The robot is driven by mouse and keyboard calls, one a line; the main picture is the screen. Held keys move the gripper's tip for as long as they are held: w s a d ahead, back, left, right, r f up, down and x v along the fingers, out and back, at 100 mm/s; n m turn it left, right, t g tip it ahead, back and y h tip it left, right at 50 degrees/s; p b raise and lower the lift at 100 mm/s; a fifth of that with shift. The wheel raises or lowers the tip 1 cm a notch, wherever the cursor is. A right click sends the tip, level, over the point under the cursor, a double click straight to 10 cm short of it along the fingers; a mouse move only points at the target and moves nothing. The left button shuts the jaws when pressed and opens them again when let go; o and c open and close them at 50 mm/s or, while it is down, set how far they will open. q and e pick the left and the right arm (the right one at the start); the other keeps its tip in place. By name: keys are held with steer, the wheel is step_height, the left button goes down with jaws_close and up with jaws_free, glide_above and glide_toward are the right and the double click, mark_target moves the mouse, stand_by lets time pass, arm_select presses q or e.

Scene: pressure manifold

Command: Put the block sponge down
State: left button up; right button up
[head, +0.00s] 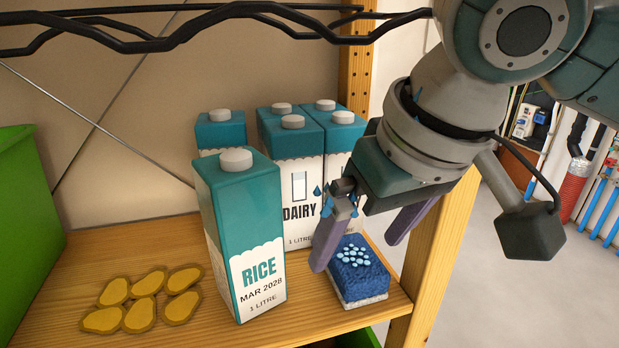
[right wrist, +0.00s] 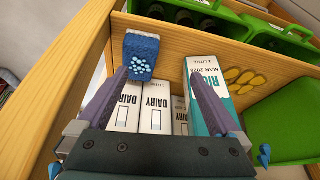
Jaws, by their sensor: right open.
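The block sponge (head: 358,266) is blue with pale blue dots and a whitish layer underneath. It rests on the wooden shelf (head: 300,327) near its front right corner, right of the rice carton. My right gripper (head: 356,252) is open, its two purple fingers apart just above and behind the sponge. In the right wrist view the sponge (right wrist: 141,55) lies close to the tip of the left-hand finger of the open gripper (right wrist: 158,76); whether they touch I cannot tell. My left gripper is not in view.
A teal-and-white rice carton (head: 240,235) stands left of the gripper, with several dairy cartons (head: 295,175) behind. Several yellow flat pieces (head: 143,299) lie at the shelf's left. A green bin (head: 25,215) stands far left. A wooden post (head: 440,240) rises right of the sponge.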

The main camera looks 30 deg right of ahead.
steer(key=s+a+f+n+y, duration=0.2)
steer(key=s+a+f+n, duration=0.1)
steer(key=s+a+f, duration=0.3)
steer(key=s+d+f+g+h, duration=0.1)
steer(key=s+d, duration=0.3)
steer(key=s, duration=0.5)
steer(key=shift+s+f+h, duration=0.15)
steer(key=shift+f+h, duration=0.15)
steer(key=shift+f, duration=0.25)
